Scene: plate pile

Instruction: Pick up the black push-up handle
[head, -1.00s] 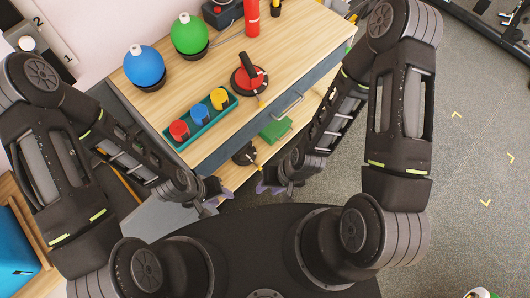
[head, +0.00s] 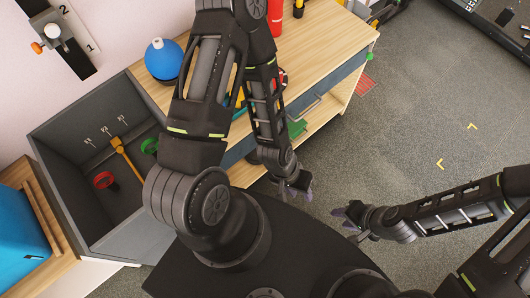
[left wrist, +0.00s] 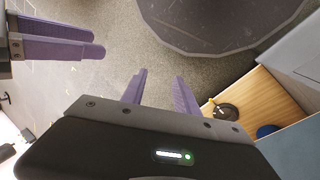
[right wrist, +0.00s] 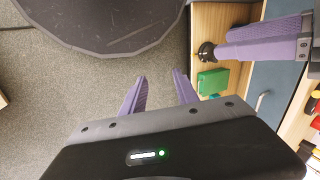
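A dark round piece with a yellow tag, which looks like the black push-up handle (right wrist: 207,52), lies on the low wooden shelf in the right wrist view. It also shows small in the left wrist view (left wrist: 226,110). In the head view my left arm covers most of its spot. My left gripper (head: 297,187) hangs in front of the cabinet, apart from the handle; its fingers are spread and empty in the left wrist view (left wrist: 160,74). My right gripper (head: 352,220) is to its right over the floor; its fingers are spread and empty in the right wrist view (right wrist: 158,72).
A green box (right wrist: 211,81) lies on the low shelf beside the dark piece. A grey open bin (head: 78,200) at left holds a red ring handle (head: 105,180), a green one (head: 149,146) and a yellow tool (head: 127,158). The floor (head: 405,120) at right is clear.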

